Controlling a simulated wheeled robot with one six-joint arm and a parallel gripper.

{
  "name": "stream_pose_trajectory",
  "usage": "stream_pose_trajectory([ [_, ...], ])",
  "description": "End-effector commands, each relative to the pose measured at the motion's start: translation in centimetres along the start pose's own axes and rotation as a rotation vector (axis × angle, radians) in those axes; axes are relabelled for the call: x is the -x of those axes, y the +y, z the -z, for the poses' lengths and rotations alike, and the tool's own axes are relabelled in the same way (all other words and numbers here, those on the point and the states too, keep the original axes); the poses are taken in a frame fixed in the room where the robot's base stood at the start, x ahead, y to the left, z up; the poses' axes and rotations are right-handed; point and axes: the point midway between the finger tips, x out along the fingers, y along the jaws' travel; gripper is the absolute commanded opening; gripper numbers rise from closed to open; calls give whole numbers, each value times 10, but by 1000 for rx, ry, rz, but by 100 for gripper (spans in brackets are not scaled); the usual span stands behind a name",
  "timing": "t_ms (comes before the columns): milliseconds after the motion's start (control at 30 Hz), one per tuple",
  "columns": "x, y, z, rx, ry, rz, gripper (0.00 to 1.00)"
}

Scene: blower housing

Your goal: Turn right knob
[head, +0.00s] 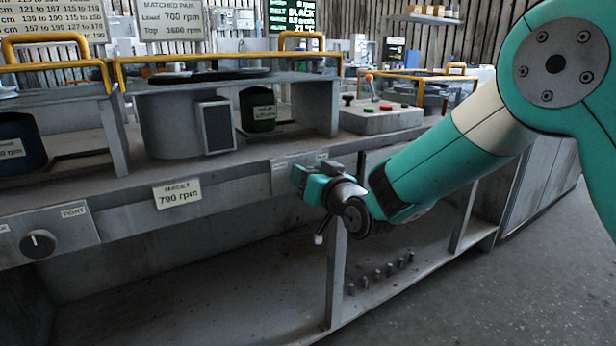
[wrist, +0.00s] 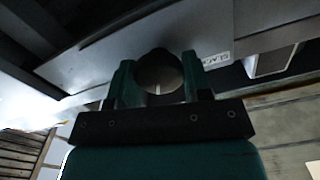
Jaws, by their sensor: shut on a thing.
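The right knob (wrist: 160,72) is a round dark knob with a light pointer line, seen in the wrist view on a grey panel. My gripper (wrist: 160,88) has its two green fingers on either side of the knob and is shut on it. The pointer line lies roughly along the middle of the gap between the fingers. In the head view my gripper (head: 311,183) is at the front face of the bench and hides the right knob. A printed label (wrist: 216,60) sits on the panel beside the knob.
Another dark knob (head: 38,243) is on the panel at the left. A "TARGET 790 rpm" sign (head: 177,194) hangs on the bench front. A blower housing (head: 172,125) and a control box (head: 380,117) with buttons stand on top. Several small pegs (head: 378,276) stand on the lower shelf.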

Motion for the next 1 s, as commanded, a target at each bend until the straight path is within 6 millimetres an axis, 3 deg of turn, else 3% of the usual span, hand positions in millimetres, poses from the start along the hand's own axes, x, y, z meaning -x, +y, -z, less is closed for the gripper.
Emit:
stream_pose_trajectory([
  [500,0,1,0,-416,-2,2,22],
  [1000,0,1,-1,-549,-2,2,22],
])
